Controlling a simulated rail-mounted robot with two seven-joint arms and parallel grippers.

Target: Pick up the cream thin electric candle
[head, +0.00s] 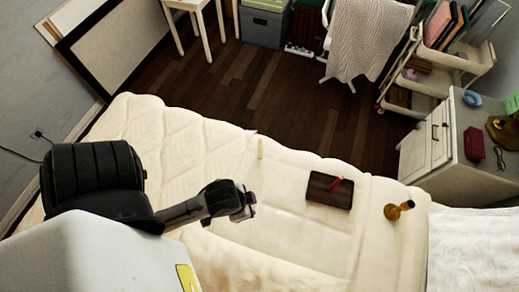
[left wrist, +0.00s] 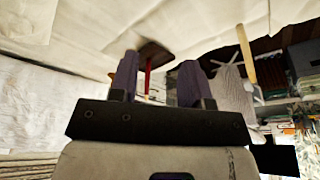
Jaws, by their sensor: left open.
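The cream thin electric candle (head: 260,147) stands upright on the bed, near its far edge, in the head view. In the left wrist view, which is turned upside down, it shows at the upper right (left wrist: 246,55). My left gripper (head: 251,205) is open and empty, nearer the robot than the candle and apart from it. In the left wrist view its two fingers (left wrist: 158,80) are spread, and the candle is outside them to the right. My right gripper is in neither view.
A dark tray (head: 319,193) with a red stick (head: 335,183) lies right of the candle. A brass-coloured holder (head: 398,210) stands further right. The quilted bed (head: 180,140) is clear left of the candle. A white cabinet (head: 428,145) stands beyond the bed.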

